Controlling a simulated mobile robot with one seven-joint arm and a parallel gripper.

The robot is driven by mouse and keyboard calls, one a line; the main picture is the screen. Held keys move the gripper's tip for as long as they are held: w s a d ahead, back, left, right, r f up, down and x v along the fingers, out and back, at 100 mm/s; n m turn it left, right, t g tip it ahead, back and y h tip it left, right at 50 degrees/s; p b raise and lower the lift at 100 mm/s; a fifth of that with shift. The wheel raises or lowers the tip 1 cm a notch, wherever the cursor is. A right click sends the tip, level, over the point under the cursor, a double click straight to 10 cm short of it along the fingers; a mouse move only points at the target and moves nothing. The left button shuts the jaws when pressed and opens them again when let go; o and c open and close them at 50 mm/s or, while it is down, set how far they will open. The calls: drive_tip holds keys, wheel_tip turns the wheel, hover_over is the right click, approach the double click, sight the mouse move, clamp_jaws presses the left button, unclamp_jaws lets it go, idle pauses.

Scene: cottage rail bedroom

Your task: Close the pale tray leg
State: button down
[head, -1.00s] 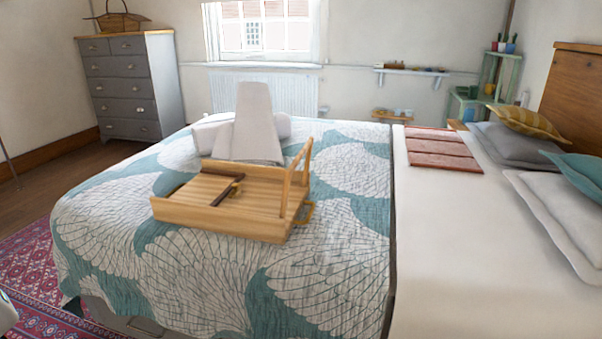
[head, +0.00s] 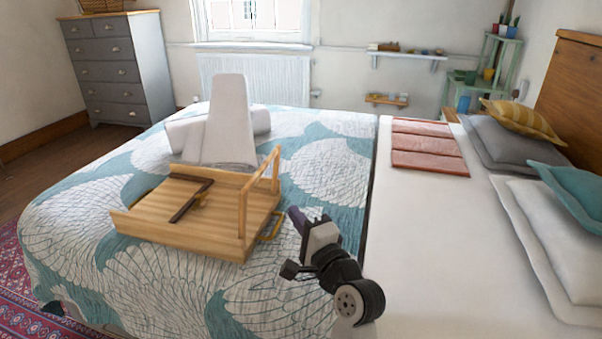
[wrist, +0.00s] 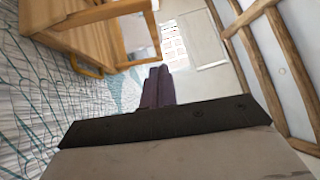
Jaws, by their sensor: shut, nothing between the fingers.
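A pale wooden tray (head: 180,225) lies on the bed. Its pale leg (head: 243,205), a frame of light wood, stands raised at the tray's right end. A darker brown leg (head: 190,201) lies low over the tray's left part. A yellow handle (head: 271,226) sits on the tray's right side. My gripper (head: 295,217) is just right of the tray, beyond the handle and apart from the leg, its fingers shut and empty. In the wrist view the shut dark purple fingers (wrist: 158,84) point forward, with the raised pale leg (wrist: 105,12) at upper left.
White rolled and folded towels (head: 228,125) stand behind the tray. The patterned quilt (head: 290,295) is clear in front. Folded reddish cloths (head: 425,145) and pillows (head: 505,140) lie to the right. A grey dresser (head: 118,70) stands at back left.

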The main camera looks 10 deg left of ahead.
drive_tip(key=d, duration=0.1)
drive_tip(key=p, duration=0.2)
approach(258, 178)
drive_tip(key=shift+m, duration=0.3)
drive_tip(key=x, duration=0.5)
drive_tip(key=shift+w+d, duration=0.35)
drive_tip(key=shift+a, duration=0.6)
drive_tip(key=shift+r, duration=0.2)
